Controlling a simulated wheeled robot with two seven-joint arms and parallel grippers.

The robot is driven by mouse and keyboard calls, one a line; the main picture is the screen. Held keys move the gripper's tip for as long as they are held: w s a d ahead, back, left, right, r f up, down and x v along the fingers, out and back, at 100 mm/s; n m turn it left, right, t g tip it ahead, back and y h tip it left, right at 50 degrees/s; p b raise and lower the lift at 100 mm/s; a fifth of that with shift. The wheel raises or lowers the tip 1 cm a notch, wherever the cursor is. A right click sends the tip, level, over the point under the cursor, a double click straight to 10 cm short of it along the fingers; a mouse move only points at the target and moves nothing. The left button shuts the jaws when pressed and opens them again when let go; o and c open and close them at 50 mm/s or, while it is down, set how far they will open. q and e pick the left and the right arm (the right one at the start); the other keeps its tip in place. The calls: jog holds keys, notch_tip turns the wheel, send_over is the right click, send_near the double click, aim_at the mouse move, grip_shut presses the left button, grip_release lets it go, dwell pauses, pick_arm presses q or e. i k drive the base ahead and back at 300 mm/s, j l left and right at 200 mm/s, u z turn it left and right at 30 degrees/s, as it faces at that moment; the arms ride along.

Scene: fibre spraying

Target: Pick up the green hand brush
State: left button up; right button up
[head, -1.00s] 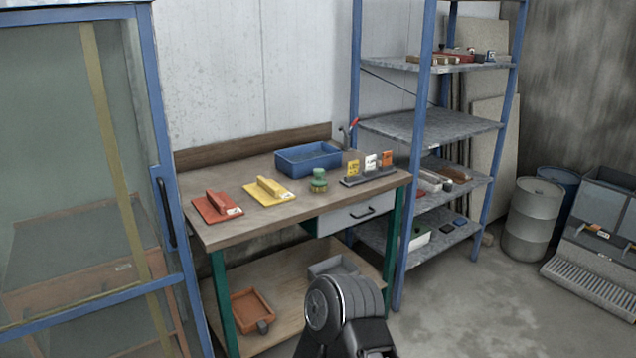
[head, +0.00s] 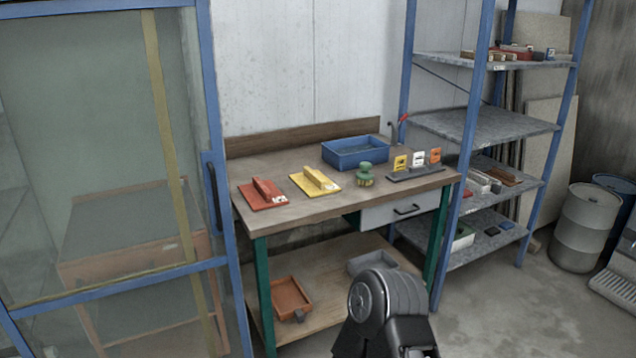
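A small green thing (head: 364,174) with a rounded knob top and a paler, tan lower part stands on the workbench top (head: 300,212). It looks like the green hand brush, but it is too small to be sure. It stands upright, in front of a blue tray and to the right of a yellow float. Neither of my grippers is in view. A dark rounded part of my own body shows at the bottom, in front of the bench, well apart from the green thing.
A red float (head: 263,195), a yellow float (head: 315,182), a blue tray (head: 357,153) and a stand with small cards (head: 416,172) share the bench. A glazed blue-framed booth (head: 215,130) is close on the left. A blue shelf rack (head: 470,130) stands right; open floor lies front right.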

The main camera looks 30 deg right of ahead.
aim_at(364, 177)
jog(key=i+l+u, duration=0.2)
jog(key=l, duration=1)
jog(key=i+l+u, duration=0.25)
jog(key=l, duration=0.95)
jog(key=l+u, duration=0.2)
jog(key=l, duration=1.05)
